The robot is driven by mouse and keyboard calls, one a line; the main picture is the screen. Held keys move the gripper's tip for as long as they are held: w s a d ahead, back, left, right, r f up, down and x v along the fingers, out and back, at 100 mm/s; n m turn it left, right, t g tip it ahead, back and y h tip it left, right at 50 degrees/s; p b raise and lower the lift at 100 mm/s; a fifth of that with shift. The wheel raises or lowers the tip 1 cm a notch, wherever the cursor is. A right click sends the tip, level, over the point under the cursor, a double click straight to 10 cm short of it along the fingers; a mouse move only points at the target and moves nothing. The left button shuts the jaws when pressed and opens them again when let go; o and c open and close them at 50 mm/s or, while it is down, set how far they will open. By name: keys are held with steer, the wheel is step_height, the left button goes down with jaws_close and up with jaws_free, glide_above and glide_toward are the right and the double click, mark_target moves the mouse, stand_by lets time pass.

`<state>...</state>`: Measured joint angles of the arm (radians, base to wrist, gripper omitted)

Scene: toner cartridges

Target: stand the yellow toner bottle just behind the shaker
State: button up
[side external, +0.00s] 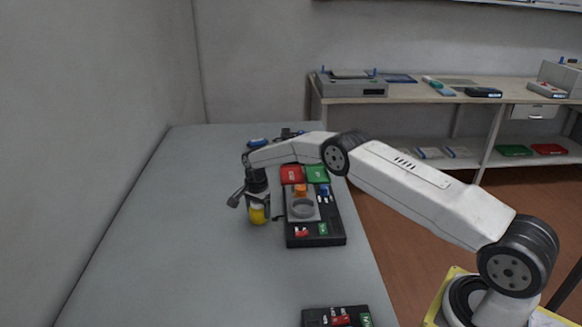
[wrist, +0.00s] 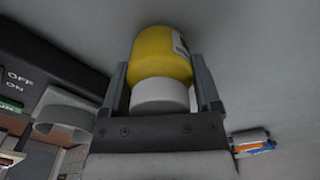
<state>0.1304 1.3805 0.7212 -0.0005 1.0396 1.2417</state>
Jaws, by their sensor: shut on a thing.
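The yellow toner bottle (side external: 258,216) hangs below my gripper (side external: 257,203), just left of the shaker in the side view. In the wrist view the bottle (wrist: 163,52) sits between both fingers of my gripper (wrist: 160,75), its white cap toward the palm. My gripper is shut on it. I cannot tell whether its base touches the table. The shaker (side external: 335,230) is a long black unit with a grey plate and a round grey ring; its OFF/ON panel (wrist: 50,45) and the grey ring (wrist: 66,112) show at the left of the wrist view.
Red (side external: 292,174) and green (side external: 317,173) blocks lie at the shaker's far end. Small dark and blue items (side external: 257,142) lie at the table's back. Another black switch panel (side external: 337,316) is at the near edge. The grey table (side external: 170,230) is clear on the left.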

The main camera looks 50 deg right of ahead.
steer(key=shift+f, duration=0.1)
steer(key=o, duration=1.1)
steer(key=shift+r, duration=6.1)
